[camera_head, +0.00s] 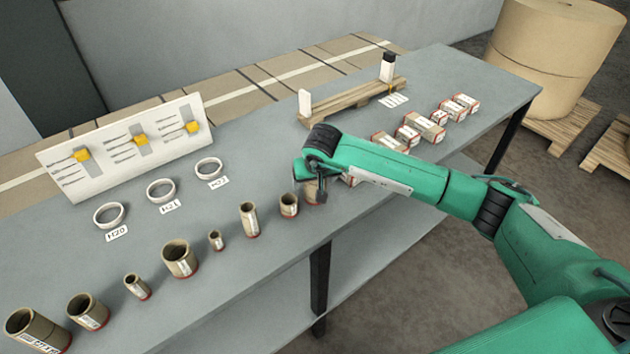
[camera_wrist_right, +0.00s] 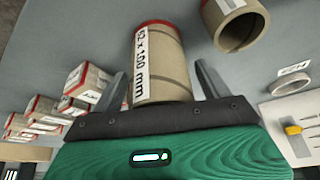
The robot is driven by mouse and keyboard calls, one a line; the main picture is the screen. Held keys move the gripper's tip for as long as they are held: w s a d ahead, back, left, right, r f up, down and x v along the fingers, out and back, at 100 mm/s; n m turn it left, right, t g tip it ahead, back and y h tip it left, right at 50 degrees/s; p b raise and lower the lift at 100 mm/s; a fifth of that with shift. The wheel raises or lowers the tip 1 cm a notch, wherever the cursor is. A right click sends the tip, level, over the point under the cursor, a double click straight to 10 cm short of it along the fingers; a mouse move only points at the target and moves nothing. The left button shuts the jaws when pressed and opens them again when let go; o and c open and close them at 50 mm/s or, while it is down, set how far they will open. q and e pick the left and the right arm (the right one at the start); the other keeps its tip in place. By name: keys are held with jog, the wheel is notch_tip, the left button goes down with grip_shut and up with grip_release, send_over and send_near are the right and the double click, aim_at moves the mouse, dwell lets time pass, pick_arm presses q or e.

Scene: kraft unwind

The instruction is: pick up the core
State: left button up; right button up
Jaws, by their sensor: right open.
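A brown cardboard core (camera_wrist_right: 172,85) with a red end and a white label ending in "100 mm" lies between the fingers of my right gripper (camera_wrist_right: 162,78) in the right wrist view. The fingers are open, with a gap visible on each side of the core. In the head view my right gripper (camera_head: 320,188) is over this core (camera_head: 312,194), which is partly hidden by the wrist. Several other cores stand in a row along the table's front edge, including a nearby one (camera_head: 289,206) and a wide one (camera_head: 180,260). My left gripper is not in view.
Three white rings (camera_head: 161,190) labelled H20 to H22 lie on the grey table (camera_head: 250,150). Behind them is a white board (camera_head: 105,165) with yellow-marked gauges. Small red-and-white boxes (camera_head: 422,127) and a wooden pallet stand (camera_head: 350,103) are at right.

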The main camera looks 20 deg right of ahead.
jog(key=shift+w+f, duration=0.1)
jog(key=shift+f, duration=0.2)
jog(key=c, duration=1.1)
jog(key=shift+o, duration=0.2)
